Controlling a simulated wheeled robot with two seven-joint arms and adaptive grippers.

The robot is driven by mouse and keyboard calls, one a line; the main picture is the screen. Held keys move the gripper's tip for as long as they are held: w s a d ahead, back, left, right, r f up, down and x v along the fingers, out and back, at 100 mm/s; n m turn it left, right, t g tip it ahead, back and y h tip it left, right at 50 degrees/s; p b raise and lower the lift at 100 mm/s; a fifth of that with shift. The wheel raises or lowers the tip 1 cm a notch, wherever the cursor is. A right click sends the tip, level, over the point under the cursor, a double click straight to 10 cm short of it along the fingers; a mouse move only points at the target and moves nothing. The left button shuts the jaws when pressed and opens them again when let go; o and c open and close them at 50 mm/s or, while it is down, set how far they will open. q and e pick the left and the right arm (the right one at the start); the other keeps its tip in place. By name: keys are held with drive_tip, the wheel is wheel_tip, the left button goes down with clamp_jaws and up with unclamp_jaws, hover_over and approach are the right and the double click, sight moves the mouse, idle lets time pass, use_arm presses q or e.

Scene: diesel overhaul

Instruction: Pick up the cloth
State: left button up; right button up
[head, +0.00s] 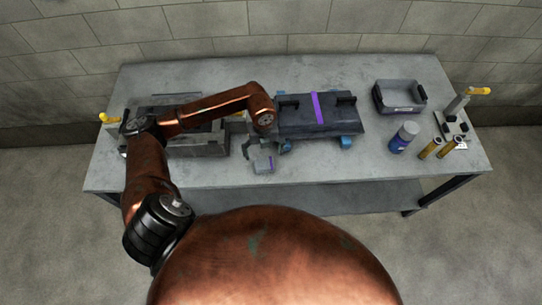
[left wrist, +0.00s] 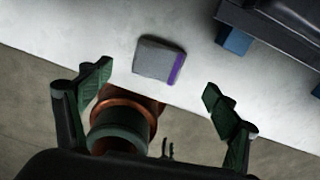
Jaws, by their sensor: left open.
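The cloth (head: 264,164) is a small folded grey square with a purple stripe along one edge. It lies flat near the front edge of the table. It also shows in the left wrist view (left wrist: 158,61), past the fingertips and between them in line. My left gripper (head: 262,151) is above the table close to the cloth. In the left wrist view its two green-padded fingers (left wrist: 155,90) are spread wide with nothing between them. The gripper appears apart from the cloth. My right gripper is in neither view.
A dark block with a purple band (head: 335,122) stands on blue supports (head: 346,142) right of the cloth. A grey tray (head: 402,106), a blue bottle (head: 400,142) and brass cylinders (head: 430,148) are farther right. A dark grey case (head: 200,146) is left. The table front (head: 330,168) is bare.

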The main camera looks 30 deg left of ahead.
sight(264, 162)
use_arm(q)
drive_tip(key=shift+s+a+f, duration=0.1)
drive_tip(key=shift+f, duration=0.35)
drive_tip(key=f, duration=0.3)
drive_tip(key=shift+d, duration=0.2)
drive_tip(key=shift+a+f+p, duration=0.1)
drive_tip(key=shift+f+p, duration=0.3)
drive_tip(key=shift+f, duration=1.35)
drive_tip(key=c, duration=1)
drive_tip(key=shift+c, duration=1.2)
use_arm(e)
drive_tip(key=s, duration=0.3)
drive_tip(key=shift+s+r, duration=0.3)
use_arm(q)
drive_tip(key=shift+r, duration=0.15)
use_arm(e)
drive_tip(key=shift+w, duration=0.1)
